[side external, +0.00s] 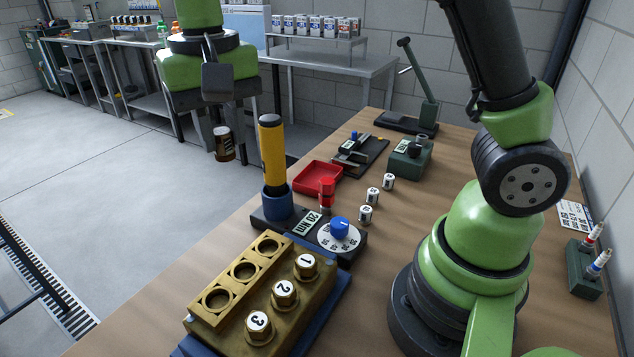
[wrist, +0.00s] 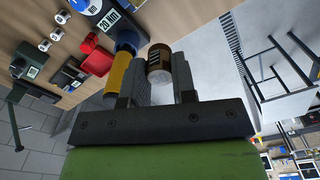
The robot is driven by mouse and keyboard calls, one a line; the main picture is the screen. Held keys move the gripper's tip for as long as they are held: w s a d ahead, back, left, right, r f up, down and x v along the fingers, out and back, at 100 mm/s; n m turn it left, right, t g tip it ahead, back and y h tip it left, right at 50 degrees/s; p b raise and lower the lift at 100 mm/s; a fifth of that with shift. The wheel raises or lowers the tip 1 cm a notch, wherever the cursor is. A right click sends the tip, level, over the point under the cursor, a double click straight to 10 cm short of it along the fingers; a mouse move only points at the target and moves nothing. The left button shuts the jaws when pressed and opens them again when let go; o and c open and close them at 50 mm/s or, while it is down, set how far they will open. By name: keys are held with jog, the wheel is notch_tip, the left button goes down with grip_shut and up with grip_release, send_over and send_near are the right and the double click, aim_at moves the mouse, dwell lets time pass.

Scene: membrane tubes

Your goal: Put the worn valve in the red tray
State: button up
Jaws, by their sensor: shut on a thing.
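My gripper (side external: 217,85) is shut on a dark brown cylinder with a pale band (side external: 223,145), which appears to be the worn valve. In the wrist view the valve (wrist: 159,62) sits between the two fingers (wrist: 160,82), partly hidden by them. The side external view shows it hanging below the gripper, against the floor. The red tray (side external: 306,178) lies on the wooden table, to the right of the valve in that picture. The valve is apart from it. The tray (wrist: 98,62) also shows at left in the wrist view. No valve shows in its visible part.
A yellow-handled tool (side external: 272,155) stands upright in a blue holder (side external: 278,202) between gripper and tray. A red-capped piece (side external: 327,188) stands at the tray's near edge. A brass block (side external: 240,290) with numbered caps is in front. Small white cylinders (side external: 373,195) stand right of the tray.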

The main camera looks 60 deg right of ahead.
jog(key=w+d+m, duration=0.3)
jog(key=d+m, duration=0.1)
jog(key=d, duration=0.3)
jog(key=w+d+m, duration=0.3)
jog(key=d, duration=0.4)
jog(key=m, duration=0.7)
send_over(318, 181)
notch_tip(318, 181, down, 18)
jog(key=shift+s+f, duration=0.1)
jog(key=shift+f, duration=2.35)
jog(key=shift+f, duration=0.15)
jog(key=o, duration=0.9)
